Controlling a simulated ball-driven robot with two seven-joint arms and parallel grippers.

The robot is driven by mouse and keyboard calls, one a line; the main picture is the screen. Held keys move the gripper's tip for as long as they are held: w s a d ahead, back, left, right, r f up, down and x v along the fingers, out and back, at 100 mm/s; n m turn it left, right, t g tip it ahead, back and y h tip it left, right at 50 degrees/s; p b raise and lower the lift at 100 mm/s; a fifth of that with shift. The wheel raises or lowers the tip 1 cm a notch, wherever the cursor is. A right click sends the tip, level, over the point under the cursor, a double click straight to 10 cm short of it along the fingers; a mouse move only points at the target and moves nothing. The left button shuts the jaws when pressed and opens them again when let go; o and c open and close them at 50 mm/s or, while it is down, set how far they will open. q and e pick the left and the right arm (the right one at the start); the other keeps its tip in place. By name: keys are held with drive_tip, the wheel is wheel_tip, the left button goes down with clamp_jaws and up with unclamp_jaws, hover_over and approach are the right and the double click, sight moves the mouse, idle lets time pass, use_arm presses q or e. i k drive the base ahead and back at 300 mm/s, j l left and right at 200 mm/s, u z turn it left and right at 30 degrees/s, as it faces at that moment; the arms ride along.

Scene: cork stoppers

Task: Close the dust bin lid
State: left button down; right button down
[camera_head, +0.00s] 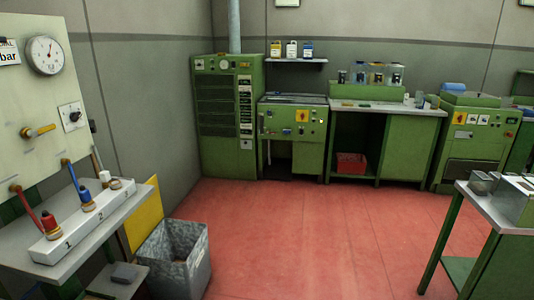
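A grey, mottled, square bin (200,264) stands on the red floor at the lower left, and its bottom is cut off by the picture edge. Its top is open and I can see into it; something pale shows inside, too indistinct to name. A yellow panel (144,212) stands upright behind the bin's left side, by the wall. I cannot tell whether it is the bin's lid or joined to the bin. Neither of my grippers is in view.
A bench (112,212) with a numbered white block (80,228) stands left of the bin, beneath a gauge panel (38,105). A metal-topped table (490,212) is at the right. Green machines (225,120) line the back wall. The red floor (320,230) between is clear.

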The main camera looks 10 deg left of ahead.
sight(138, 227)
drive_tip(key=i+u, duration=0.2)
drive_tip(key=i, duration=0.3)
drive_tip(key=i+l+u, duration=0.2)
drive_tip(key=i, duration=0.25)
drive_tip(key=i+l+u, duration=0.15)
drive_tip(key=i, duration=0.35)
